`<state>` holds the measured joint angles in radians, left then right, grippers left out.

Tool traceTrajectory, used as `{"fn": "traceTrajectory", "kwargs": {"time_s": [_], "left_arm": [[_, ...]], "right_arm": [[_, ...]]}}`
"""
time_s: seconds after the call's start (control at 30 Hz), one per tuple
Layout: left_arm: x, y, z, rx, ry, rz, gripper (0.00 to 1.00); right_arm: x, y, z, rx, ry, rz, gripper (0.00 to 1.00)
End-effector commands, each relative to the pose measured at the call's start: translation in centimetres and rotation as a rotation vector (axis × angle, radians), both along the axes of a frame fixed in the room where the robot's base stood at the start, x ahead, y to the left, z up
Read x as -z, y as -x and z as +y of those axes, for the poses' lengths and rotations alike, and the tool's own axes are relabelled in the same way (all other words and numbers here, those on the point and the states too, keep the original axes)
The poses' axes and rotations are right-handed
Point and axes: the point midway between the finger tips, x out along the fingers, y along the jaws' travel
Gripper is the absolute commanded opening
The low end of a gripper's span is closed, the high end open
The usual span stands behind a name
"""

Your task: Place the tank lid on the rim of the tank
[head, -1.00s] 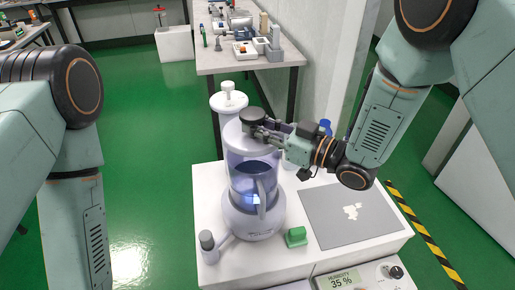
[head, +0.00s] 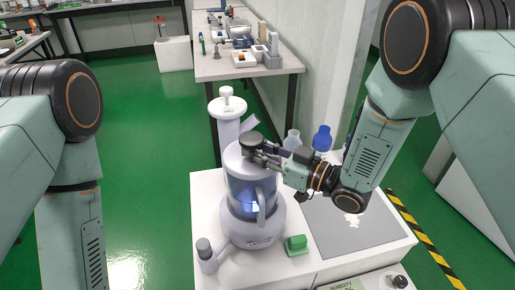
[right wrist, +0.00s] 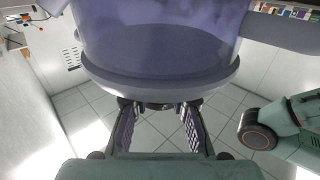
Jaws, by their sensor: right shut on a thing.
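The tank (head: 240,192) is a translucent purple vessel on a pale base on the white bench. The tank lid (head: 236,158) is a pale cap with a dark knob on top, level over the tank's mouth. In the head view I cannot tell whether it touches the rim or sits slightly above it. My right gripper (head: 257,150) comes from the right and is shut on the lid's dark knob. In the right wrist view the fingers (right wrist: 155,125) are close to the grey lid edge (right wrist: 150,88), with the purple wall beyond. My left gripper is out of view.
A pale column with a round top (head: 228,105) stands close behind the tank. A blue-capped bottle (head: 321,139) and a clear bottle (head: 292,139) stand behind my right gripper. A green block (head: 297,242) and a grey mat (head: 325,235) lie on the bench (head: 208,188).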

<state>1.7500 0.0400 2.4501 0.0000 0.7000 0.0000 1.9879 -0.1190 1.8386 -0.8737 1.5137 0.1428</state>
Motion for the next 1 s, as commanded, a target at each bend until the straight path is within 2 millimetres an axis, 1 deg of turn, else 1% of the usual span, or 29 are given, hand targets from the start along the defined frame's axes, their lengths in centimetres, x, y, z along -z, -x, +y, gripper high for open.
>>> {"fn": "traceTrajectory", "kwargs": {"time_s": [0.1,0.13,0.3,0.4,0.67,0.8,0.87,1.0], "left_arm": [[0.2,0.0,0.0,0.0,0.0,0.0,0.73],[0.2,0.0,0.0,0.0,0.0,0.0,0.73],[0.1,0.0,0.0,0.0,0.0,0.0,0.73],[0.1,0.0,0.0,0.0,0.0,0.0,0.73],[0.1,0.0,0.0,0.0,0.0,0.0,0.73],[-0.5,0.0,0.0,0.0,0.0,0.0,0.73],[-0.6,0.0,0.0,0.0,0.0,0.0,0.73],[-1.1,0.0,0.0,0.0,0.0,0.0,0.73]], "right_arm": [[0.4,0.0,0.0,0.0,-0.001,-0.001,0.0],[0.3,0.0,0.0,0.0,0.0,0.0,0.23],[0.3,0.0,0.0,0.0,0.0,0.0,0.38],[0.3,0.0,0.0,0.0,0.0,0.0,0.44],[0.2,0.0,0.0,0.0,0.0,0.0,0.44],[-0.9,0.0,0.0,0.0,0.001,-0.001,0.44],[-0.8,0.3,-0.7,0.004,-0.001,0.004,0.44],[-0.8,1.7,-2.9,0.007,-0.004,0.004,0.44]]}}
